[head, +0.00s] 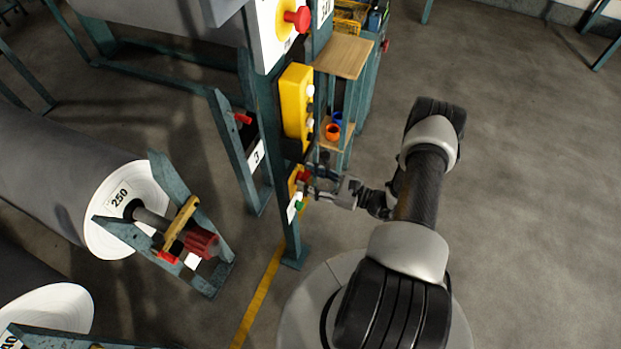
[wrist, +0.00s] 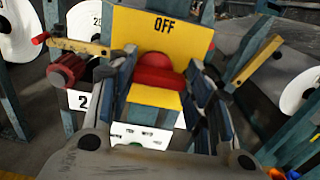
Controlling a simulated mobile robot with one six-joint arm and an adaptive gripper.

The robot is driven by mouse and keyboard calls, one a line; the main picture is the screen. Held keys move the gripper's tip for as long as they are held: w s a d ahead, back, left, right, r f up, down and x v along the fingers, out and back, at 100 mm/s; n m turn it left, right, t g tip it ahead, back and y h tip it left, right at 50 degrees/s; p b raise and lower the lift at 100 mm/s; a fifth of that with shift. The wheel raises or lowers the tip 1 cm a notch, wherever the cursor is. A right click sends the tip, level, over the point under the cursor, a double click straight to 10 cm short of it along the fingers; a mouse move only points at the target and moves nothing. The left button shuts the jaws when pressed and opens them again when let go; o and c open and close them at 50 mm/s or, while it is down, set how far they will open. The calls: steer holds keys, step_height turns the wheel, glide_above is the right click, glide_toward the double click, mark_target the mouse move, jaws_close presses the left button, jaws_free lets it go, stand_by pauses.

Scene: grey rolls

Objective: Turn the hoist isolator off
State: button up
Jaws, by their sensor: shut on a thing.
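The hoist isolator is a yellow plate (wrist: 200,30) marked OFF at its top in the wrist view, with a red knob (wrist: 155,62) in its middle. In the head view its small red knob (head: 304,176) shows low on the teal post. My gripper (wrist: 162,82) has one finger on each side of the red knob and is shut on it. In the head view my gripper (head: 318,186) reaches the post from the right. The fingers hide the knob's sides, and I cannot tell its exact turn angle.
A white label plate (head: 293,207) with a green part sits just below the isolator. A yellow control box (head: 296,100) and a red emergency button (head: 298,18) are above on the post. A wooden shelf (head: 343,55) stands behind. Large rolls (head: 110,205) lie left; open floor is right.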

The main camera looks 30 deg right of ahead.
steer(key=shift+c, duration=0.4)
steer(key=shift+n, duration=0.3)
steer(key=n, duration=0.3)
steer(key=shift+n+b, duration=0.3)
steer(key=shift+b, duration=0.1)
steer(key=shift+c, duration=0.2)
steer(key=shift+o, duration=0.2)
steer(key=n, duration=0.4)
steer(key=shift+s+a+r+n+b, duration=0.1)
steer(key=shift+s+a+n+b, duration=0.05)
steer(key=shift+n+b, duration=0.2)
steer(key=shift+s+a+n+b, duration=0.1)
steer(key=shift+n+b, duration=0.3)
steer(key=shift+n, duration=1.85)
steer(key=shift+s+a+n+b, duration=0.1)
steer(key=shift+n+b, duration=0.3)
steer(key=shift+n, duration=1.8)
steer(key=shift+c, duration=0.2)
steer(key=o, duration=1.1)
